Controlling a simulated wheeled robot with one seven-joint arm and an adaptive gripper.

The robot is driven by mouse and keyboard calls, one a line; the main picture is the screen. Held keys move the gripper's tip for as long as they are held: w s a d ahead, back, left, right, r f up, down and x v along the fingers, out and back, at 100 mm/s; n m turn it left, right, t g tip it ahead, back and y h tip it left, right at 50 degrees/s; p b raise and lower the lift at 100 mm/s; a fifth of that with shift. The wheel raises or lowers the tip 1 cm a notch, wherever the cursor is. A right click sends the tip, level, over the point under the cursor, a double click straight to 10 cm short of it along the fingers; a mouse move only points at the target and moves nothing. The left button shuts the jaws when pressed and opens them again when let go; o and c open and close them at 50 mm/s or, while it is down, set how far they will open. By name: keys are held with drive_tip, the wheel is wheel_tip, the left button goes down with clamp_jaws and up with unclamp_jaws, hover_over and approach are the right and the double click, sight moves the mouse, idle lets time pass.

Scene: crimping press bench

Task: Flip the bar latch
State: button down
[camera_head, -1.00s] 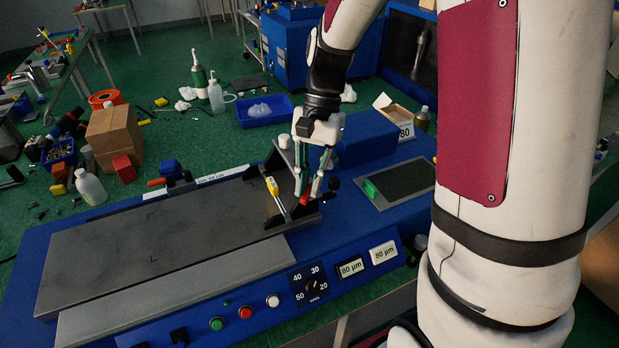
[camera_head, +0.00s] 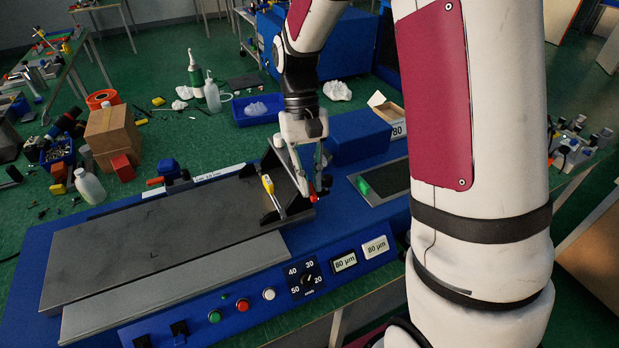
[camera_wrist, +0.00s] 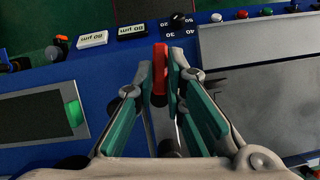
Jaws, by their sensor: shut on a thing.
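The bar latch sits at the right end of the long grey plate (camera_head: 150,230) on the blue press bench. Its red end (camera_head: 313,198) shows low beside my fingers. My gripper (camera_head: 312,188) reaches down from above over this end of the plate. In the wrist view, the red piece (camera_wrist: 160,70) stands upright between the fingertips of my gripper (camera_wrist: 161,80), which are shut on it. The green finger pads flank it. The rest of the latch is largely hidden by my gripper.
A yellow-handled piece (camera_head: 268,184) lies between dark brackets just left of my gripper. A blue block (camera_head: 358,135) stands behind right. Dial (camera_head: 308,280), buttons and displays (camera_head: 345,262) line the front panel. A dark panel with a green tab (camera_head: 363,186) lies right.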

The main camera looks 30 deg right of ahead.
idle(0.4)
drive_tip(key=c, duration=1.6)
unclamp_jaws()
drive_tip(key=shift+c, duration=0.2)
drive_tip(key=shift+w+r, duration=0.1)
drive_tip(key=v, duration=1.1)
drive_tip(key=shift+r, duration=0.4)
